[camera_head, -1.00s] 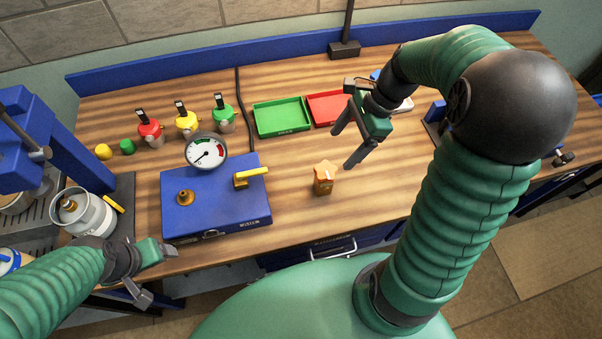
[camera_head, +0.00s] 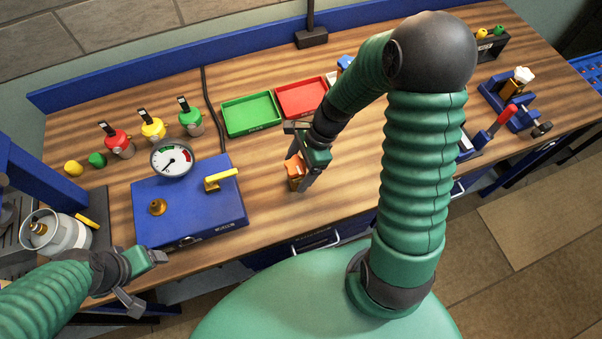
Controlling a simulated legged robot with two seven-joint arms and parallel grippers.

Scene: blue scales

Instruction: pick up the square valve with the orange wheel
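The square valve with the orange wheel (camera_head: 294,171) stands upright on the wooden bench, right of the blue gauge box. My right gripper (camera_head: 297,173) has come down over it from the upper right. One finger is behind the wheel and the other runs along its right side. The fingers look spread about the valve, and part of it is hidden by them. I cannot tell whether either finger touches it. My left gripper (camera_head: 146,279) is open and empty at the bench's front edge, lower left.
The blue box (camera_head: 190,218) with a gauge (camera_head: 171,159) and yellow handle stands left of the valve. Green (camera_head: 250,113) and red (camera_head: 302,97) trays lie behind it. Red, yellow and green valves stand at back left. A silver canister (camera_head: 62,236) is at far left. Bench right of my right arm holds blue fixtures.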

